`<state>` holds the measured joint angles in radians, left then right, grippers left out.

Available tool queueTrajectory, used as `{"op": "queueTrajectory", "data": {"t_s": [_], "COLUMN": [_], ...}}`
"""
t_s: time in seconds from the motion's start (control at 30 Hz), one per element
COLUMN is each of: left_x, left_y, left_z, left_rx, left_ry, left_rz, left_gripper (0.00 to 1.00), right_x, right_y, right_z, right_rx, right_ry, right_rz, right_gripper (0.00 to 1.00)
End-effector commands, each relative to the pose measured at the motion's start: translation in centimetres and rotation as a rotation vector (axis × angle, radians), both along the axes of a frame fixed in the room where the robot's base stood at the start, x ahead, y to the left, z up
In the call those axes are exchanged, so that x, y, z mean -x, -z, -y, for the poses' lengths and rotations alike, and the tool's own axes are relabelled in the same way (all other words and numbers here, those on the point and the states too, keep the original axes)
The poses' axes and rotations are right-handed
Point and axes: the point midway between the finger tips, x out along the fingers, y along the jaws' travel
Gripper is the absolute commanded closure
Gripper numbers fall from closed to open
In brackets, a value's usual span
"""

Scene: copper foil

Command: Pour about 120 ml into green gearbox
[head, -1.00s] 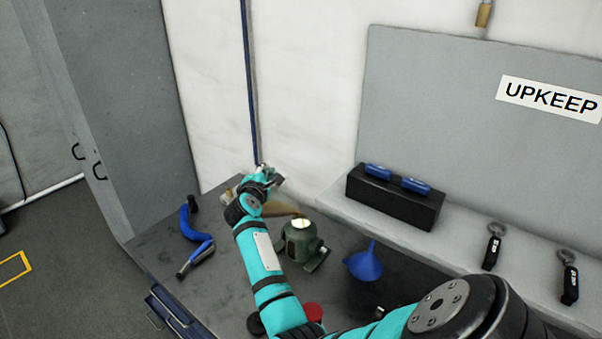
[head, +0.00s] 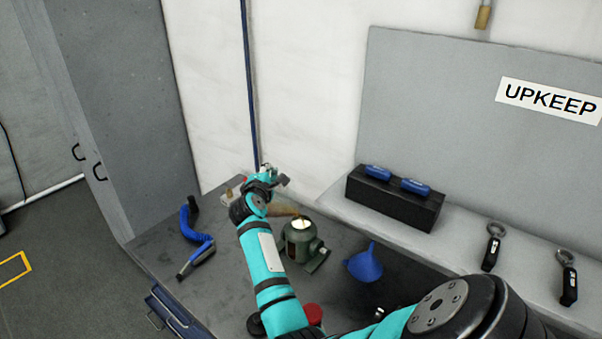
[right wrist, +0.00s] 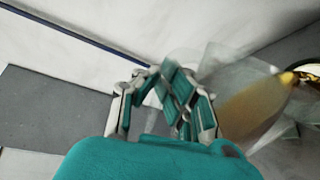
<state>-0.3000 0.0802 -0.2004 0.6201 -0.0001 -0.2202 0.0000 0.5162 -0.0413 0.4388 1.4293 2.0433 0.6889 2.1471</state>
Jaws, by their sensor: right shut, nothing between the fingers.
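The green gearbox (head: 317,246) stands on the dark bench, with a pale round opening on top. A see-through vessel with amber liquid (head: 284,210) is just left of that opening, partly hidden by my right arm. In the right wrist view the vessel (right wrist: 250,108) is tilted, its amber liquid narrowing toward a yellow spot at the right. My right gripper (head: 275,179) is beside the vessel, above the bench's back; its fingers (right wrist: 168,88) look closed together with nothing between them. What supports the vessel I cannot tell. My left gripper is not in view.
A blue funnel (head: 364,265) lies right of the gearbox. A bent blue tool (head: 190,227) lies at the left of the bench, and a red round thing (head: 313,314) is near the front. A black block (head: 394,202) with blue items stands on the back ledge.

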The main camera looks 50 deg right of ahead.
Motion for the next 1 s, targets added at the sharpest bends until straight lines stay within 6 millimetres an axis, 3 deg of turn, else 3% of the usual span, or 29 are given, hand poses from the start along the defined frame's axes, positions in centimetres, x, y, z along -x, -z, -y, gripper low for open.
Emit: {"op": "queueTrajectory", "data": {"t_s": [0.77, 0.9, 1.0], "left_x": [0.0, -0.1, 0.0], "left_y": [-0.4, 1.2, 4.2], "left_z": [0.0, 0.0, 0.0], "left_rx": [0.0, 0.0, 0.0], "left_ry": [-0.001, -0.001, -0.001], "left_rz": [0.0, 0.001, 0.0], "left_gripper": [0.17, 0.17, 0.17], "right_x": [0.6, -1.5, -2.4], "right_y": [-0.5, 1.4, 3.0], "right_z": [0.5, -1.1, -1.9], "right_rx": [-0.03, 0.078, 0.131], "right_ry": [-0.001, -0.005, -0.003], "right_rz": [0.041, -0.091, -0.159], "right_gripper": [1.0, 1.0, 1.0]}}
